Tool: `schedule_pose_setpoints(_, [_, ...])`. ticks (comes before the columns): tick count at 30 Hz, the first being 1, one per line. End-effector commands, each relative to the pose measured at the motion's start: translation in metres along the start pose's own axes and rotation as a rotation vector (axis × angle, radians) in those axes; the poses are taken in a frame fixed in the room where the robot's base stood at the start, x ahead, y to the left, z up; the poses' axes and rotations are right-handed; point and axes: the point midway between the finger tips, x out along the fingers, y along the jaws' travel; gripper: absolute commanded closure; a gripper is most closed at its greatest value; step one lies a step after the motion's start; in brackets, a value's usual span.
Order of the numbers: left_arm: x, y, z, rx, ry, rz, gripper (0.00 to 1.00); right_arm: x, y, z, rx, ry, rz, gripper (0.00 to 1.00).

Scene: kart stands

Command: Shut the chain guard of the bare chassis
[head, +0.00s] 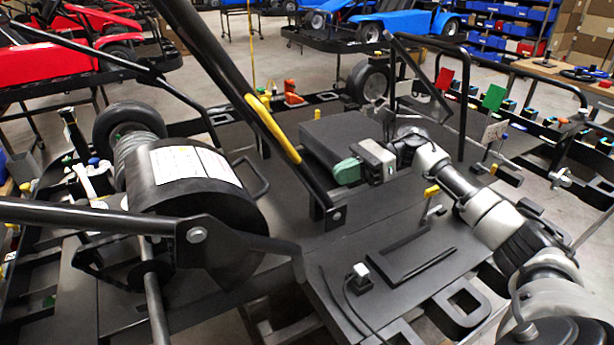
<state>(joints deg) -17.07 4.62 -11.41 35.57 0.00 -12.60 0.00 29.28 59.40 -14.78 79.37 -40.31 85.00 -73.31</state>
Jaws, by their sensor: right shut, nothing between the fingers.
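The bare chassis is a black kart frame with a flat floor plate (300,225). A rounded black cover (215,215) with a white label sits over the axle at the left; it looks like the chain guard, but I cannot tell whether it is open or shut. A black box-shaped part (345,130) stands mid-chassis. My right gripper (343,172), with green fingers, is shut and empty at the lower right side of this box. I cannot tell whether it touches the box. It is well right of the rounded cover, beyond a slanted black bar. My left gripper is not in view.
The slanted black bar (232,85) with a yellow grip crosses between the cover and the box. Black tube hoops (462,95) rise at the right. Red and green flags (493,97) stand near them. A loose cable lies on the front plate. Red and blue karts stand behind.

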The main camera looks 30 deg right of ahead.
Motion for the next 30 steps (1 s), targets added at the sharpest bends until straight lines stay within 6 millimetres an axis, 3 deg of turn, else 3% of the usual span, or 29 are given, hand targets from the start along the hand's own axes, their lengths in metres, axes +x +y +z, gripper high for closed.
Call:
schedule_pose_setpoints(14, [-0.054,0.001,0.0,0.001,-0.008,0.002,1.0,0.096,0.001,0.006,0.003,-0.006,0.004,1.0])
schedule_pose_setpoints(21, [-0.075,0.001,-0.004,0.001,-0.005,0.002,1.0,0.117,0.001,0.027,0.003,-0.004,0.001,1.0])
schedule_pose_setpoints(30, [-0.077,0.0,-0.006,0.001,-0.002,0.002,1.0,0.122,0.0,0.029,0.004,-0.004,0.0,1.0])
